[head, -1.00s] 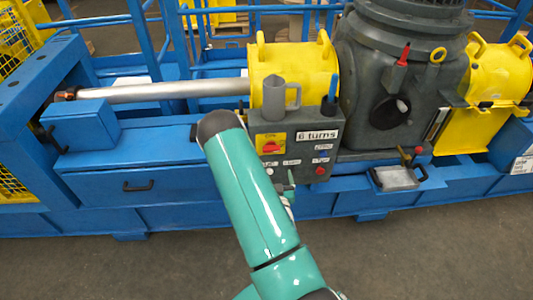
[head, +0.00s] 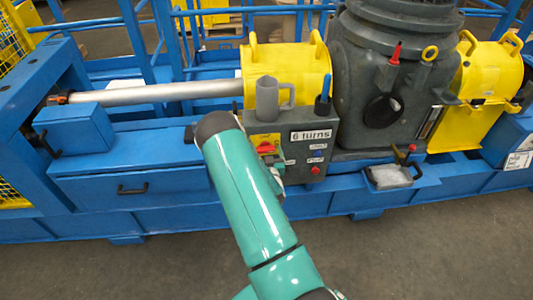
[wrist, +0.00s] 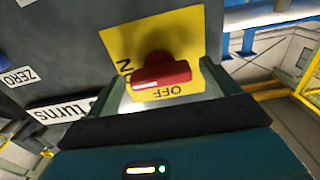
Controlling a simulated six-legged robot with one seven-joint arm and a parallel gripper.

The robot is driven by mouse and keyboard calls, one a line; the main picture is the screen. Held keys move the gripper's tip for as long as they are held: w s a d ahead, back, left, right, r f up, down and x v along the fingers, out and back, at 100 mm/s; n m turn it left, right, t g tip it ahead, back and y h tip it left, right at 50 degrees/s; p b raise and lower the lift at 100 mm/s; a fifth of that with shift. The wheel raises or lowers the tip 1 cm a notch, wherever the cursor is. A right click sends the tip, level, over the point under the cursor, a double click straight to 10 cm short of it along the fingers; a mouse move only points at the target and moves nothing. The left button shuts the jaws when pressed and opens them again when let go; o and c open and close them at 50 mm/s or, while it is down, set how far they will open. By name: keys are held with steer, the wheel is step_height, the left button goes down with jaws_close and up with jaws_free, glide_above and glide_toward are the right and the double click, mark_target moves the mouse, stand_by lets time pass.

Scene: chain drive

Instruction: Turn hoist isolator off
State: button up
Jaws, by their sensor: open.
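The hoist isolator is a red rotary knob (wrist: 162,74) on a yellow plate (wrist: 120,42), seen close up in the wrist view. Its white mark points left in that view, towards the partly hidden ON lettering; OFF is printed below the knob. In the head view the knob (head: 266,148) sits on the left of the grey control box (head: 325,126). My gripper (wrist: 160,82) is open, with one finger on each side of the knob. Contact with it cannot be told. In the head view my arm hides most of the gripper.
A grey jug (head: 267,95) and a blue-handled tool (head: 323,97) stand on the box. A blue drawer (head: 110,180) is at left. Clear floor lies in front.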

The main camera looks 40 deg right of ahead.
steer(key=c, duration=1)
steer(key=n, duration=0.4)
steer(key=shift+n, duration=0.3)
steer(key=n, duration=0.4)
steer(key=shift+n, duration=0.3)
steer(key=n, duration=0.4)
steer(key=shift+a+n, duration=0.1)
steer(key=shift+n, duration=2.3)
